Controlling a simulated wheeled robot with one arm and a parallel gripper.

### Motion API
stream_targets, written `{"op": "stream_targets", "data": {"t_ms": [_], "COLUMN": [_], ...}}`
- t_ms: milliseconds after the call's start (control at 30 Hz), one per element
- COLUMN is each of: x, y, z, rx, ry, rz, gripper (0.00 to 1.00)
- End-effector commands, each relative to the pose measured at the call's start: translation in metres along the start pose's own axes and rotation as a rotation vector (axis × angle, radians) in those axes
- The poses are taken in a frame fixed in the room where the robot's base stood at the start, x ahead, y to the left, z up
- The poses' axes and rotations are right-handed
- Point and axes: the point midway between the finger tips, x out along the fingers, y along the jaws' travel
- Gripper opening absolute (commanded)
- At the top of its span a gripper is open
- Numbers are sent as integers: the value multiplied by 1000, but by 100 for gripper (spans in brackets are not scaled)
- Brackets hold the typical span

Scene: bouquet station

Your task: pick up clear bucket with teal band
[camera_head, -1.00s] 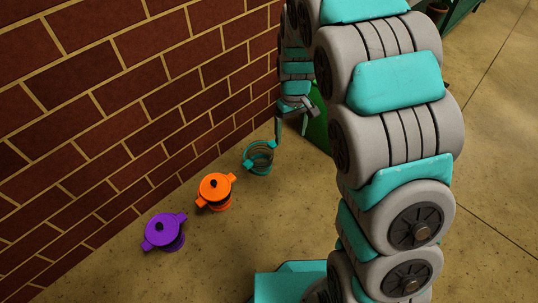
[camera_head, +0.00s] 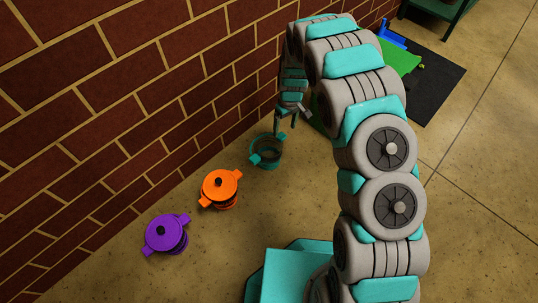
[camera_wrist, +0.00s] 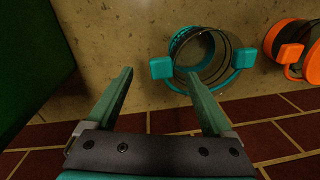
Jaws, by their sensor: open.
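The clear bucket with a teal band (camera_head: 267,151) stands on the floor near the brick wall, the farthest of three in a row. In the wrist view the same clear bucket (camera_wrist: 203,58) shows its teal rim, two square teal lugs and see-through wall. My gripper (camera_head: 285,122) is just above and beyond the bucket in the head view. In the wrist view my gripper (camera_wrist: 160,75) is open and empty, with its right fingertip close to the bucket's near rim. I cannot tell whether they touch.
A green object (camera_head: 400,58) and a blue object (camera_head: 391,37) are on a dark mat (camera_head: 440,85). Floor in front is clear.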

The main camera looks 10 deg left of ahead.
Motion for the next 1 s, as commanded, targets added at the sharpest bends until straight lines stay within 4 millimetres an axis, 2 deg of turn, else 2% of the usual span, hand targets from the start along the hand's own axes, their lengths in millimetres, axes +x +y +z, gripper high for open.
{"op": "stream_targets", "data": {"t_ms": [167, 400, 667, 1000], "x": [16, 48, 52, 52], "y": [-1, -2, -2, -2], "z": [2, 4, 3, 4], "rx": [2, 2, 2, 1], "ry": [-1, -1, 1, 0], "rz": [-1, -1, 0, 0], "gripper": [86, 86, 86, 48]}}
